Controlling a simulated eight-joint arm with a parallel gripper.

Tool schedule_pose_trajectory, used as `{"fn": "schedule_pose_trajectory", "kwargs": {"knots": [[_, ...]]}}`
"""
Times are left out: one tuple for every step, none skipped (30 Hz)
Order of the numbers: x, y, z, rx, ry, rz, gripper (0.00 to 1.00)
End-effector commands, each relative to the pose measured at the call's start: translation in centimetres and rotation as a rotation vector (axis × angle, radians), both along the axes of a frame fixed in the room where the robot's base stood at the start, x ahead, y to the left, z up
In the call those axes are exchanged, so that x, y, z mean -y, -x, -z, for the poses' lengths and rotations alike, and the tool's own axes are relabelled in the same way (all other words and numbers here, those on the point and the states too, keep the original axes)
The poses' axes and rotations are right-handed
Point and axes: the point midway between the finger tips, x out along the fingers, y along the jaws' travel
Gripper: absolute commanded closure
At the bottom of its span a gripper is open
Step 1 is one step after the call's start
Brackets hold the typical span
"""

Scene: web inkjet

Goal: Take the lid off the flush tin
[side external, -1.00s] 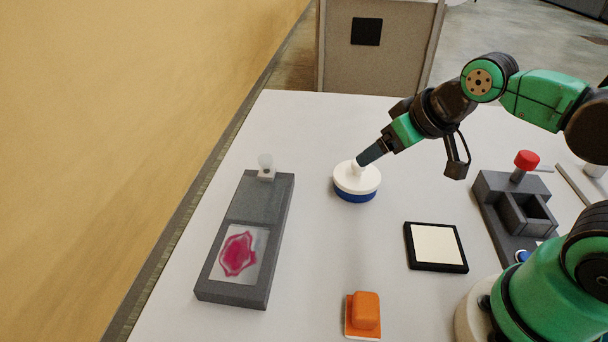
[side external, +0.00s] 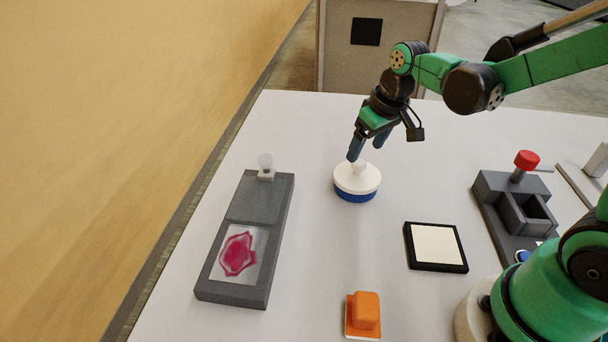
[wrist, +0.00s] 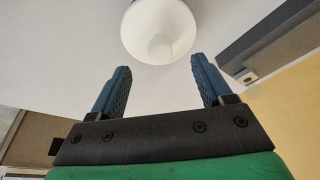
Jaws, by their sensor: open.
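The flush tin is a low round tin with a blue body (side external: 355,196) and a white lid (side external: 345,180) with a small knob (side external: 359,168) on top. It stands upright on the table, lid on. My gripper (side external: 366,156) is open, its two dark blue fingers pointing down just above and behind the knob. In the wrist view the fingers of my gripper (wrist: 160,82) are wide apart with nothing between them, and the white lid (wrist: 150,25) lies beyond their tips. I cannot tell whether a finger touches the knob.
A grey device (side external: 270,205) with a pink seal print lies to the left. A black-framed white pad (side external: 436,247), an orange block (side external: 364,312) and a grey fixture with a red knob (side external: 526,160) stand to the right and front. The table around the tin is clear.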

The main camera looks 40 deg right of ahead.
Motion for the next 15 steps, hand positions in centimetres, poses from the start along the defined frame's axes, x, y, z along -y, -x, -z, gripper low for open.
{"fn": "schedule_pose_trajectory", "kwargs": {"knots": [[0.0, -0.2, 0.4, 0.000, 0.000, 0.000, 0.28], [0.0, -0.2, 0.7, 0.000, 0.000, 0.000, 0.28], [0.0, -0.4, 1.1, 0.000, 0.000, 0.000, 0.28], [0.0, -0.5, 1.5, 0.001, 0.000, 0.000, 0.28], [0.0, -0.5, 1.9, 0.001, 0.000, 0.000, 0.28], [0.0, -0.6, 2.4, 0.001, 0.000, 0.000, 0.28], [0.0, -0.7, 2.7, 0.001, 0.000, 0.000, 0.28], [0.0, -0.9, 3.0, 0.001, 0.001, 0.000, 0.28], [0.0, -1.0, 3.4, 0.001, 0.001, 0.000, 0.28], [0.0, -1.0, 3.6, 0.001, 0.001, 0.000, 0.28], [0.0, -1.1, 3.9, 0.002, 0.001, 0.000, 0.28], [0.0, -1.2, 4.2, 0.002, 0.001, 0.000, 0.28], [0.0, -1.2, 4.3, 0.002, 0.001, 0.000, 0.28], [0.0, -1.3, 4.5, 0.002, 0.001, 0.000, 0.28], [0.0, -1.3, 4.7, 0.002, 0.001, 0.000, 0.28]]}}
